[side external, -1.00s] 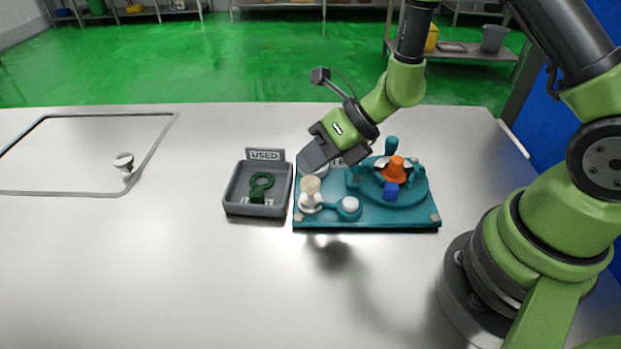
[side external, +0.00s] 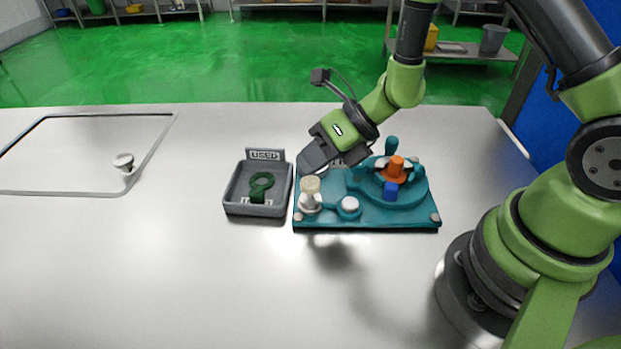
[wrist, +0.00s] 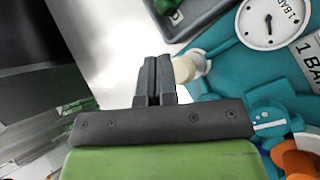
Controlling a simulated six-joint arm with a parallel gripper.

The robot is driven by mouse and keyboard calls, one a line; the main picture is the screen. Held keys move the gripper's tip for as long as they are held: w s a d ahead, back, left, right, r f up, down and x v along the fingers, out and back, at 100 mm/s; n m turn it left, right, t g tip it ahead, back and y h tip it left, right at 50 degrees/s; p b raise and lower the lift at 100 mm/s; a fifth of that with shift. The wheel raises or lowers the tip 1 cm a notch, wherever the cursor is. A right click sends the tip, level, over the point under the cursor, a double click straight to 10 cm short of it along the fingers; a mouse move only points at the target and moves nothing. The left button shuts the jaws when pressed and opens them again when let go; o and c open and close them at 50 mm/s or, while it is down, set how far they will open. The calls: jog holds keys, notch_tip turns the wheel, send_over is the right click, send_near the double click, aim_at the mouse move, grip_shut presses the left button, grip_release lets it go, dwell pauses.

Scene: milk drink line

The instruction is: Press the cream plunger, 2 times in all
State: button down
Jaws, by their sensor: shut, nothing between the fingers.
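The cream plunger (side external: 310,186) stands upright on a white base at the front left of the teal board (side external: 275,222). It also shows in the wrist view (wrist: 186,68), just right of the fingers. My gripper (side external: 305,168) is shut and empty, tilted down to the left, close above and behind the plunger. In the wrist view the closed fingers (wrist: 157,60) overlap the plunger's left edge; I cannot tell whether they touch it.
The board (side external: 385,218) also carries a white round button (side external: 350,204), an orange knob (side external: 395,168) and a blue block (side external: 390,191). A dial (wrist: 270,20) is beside the plunger. The front table is clear.

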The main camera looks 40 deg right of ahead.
aim_at(312, 179)
jog(key=shift+f, duration=0.35)
jog(key=shift+f, duration=1.1)
dwell(0.8)
jog(key=shift+r, duration=1.5)
jog(key=shift+r, duration=0.1)
jog(key=shift+r, duration=2.45)
